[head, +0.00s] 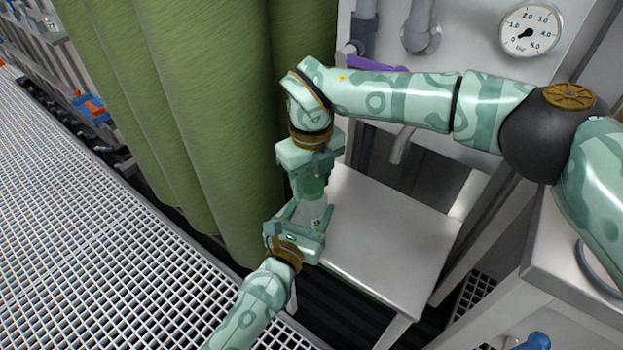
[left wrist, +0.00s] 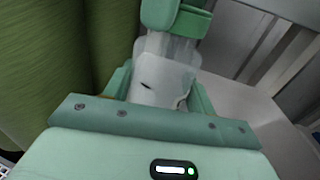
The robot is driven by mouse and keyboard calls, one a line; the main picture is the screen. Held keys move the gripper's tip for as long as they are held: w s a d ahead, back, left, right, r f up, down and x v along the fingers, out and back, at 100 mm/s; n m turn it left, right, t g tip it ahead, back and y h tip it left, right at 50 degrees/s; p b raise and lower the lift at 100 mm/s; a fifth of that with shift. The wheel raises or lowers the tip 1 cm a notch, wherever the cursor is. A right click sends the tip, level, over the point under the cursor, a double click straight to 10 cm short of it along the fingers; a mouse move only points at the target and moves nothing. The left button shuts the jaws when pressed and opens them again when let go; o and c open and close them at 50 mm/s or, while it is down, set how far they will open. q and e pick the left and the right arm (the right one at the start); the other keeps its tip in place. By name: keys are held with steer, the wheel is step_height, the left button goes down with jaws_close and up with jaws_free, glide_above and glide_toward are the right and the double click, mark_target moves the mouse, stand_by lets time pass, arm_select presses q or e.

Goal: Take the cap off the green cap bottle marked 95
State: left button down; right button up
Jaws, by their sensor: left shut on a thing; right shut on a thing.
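The bottle (head: 310,213) is pale and translucent, held between my two grippers in the head view. Its whitish body (left wrist: 162,82) fills the middle of the left wrist view; no number is readable. My left gripper (head: 309,216) comes from below and is shut on the body. My right gripper (head: 313,182) comes from above and is shut on the green cap (head: 313,187). In the left wrist view the right gripper (left wrist: 178,18) shows at the top edge, above the bottle. The cap is mostly hidden by its fingers, and I cannot tell whether it is apart from the neck.
A bare pale metal table (head: 385,245) stands right of and below the grippers. A green curtain (head: 205,120) hangs close on the left. A pressure gauge (head: 530,29) and grey pipes are on the back wall. Grating floor (head: 90,230) lies at left.

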steer(key=n, duration=0.9)
steer(key=shift+r+n, duration=0.1)
steer(key=shift+n, duration=0.3)
steer(key=n, duration=0.2)
steer(key=shift+n, duration=0.3)
steer(key=n, duration=0.5)
steer(key=shift+w+r, duration=0.1)
steer(key=shift+r, duration=0.05)
steer(key=shift+r, duration=0.95)
